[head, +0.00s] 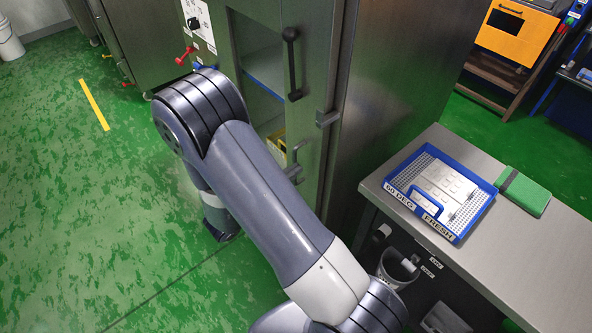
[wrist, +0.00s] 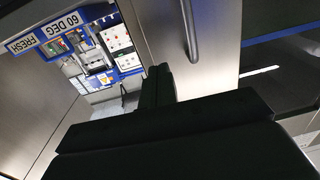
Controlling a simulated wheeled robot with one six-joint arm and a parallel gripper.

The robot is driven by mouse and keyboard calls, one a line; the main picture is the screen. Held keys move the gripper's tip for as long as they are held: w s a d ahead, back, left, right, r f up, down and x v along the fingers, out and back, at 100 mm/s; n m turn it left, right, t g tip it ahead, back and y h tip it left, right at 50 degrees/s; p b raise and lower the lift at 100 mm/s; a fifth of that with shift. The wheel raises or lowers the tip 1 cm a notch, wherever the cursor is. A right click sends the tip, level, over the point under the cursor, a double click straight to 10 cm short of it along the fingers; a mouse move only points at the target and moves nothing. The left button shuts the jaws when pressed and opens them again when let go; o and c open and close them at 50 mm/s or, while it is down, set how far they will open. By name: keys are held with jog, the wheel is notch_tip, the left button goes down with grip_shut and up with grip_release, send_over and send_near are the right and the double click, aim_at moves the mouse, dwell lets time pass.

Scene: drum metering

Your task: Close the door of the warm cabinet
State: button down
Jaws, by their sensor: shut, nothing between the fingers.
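The warm cabinet (head: 265,12) is a steel cabinet in the head view. Its door (head: 310,150) has a tall window, with a blue shelf edge and a yellow item behind it. A dark upright handle (head: 291,62) is on the door, with a smaller handle (head: 293,165) lower down. My arm crosses in front of the door's lower left, and I cannot tell whether the door is fully against its frame. In the wrist view my gripper (wrist: 157,80) is shut and empty, before a steel panel with a bar handle (wrist: 191,32). I see no clear contact.
A steel bench (head: 500,258) stands at the right with a blue tray (head: 457,236) labelled "60 DEG" and "FRESH", and a green block (head: 524,190). A white bucket (head: 397,268) is under the bench. Green floor (head: 80,210) is clear at the left.

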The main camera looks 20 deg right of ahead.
jog(key=v, duration=0.8)
jog(key=shift+a+b, duration=0.25)
jog(key=shift+b, duration=0.2)
jog(key=shift+w+d, duration=0.1)
jog(key=shift+w, duration=0.1)
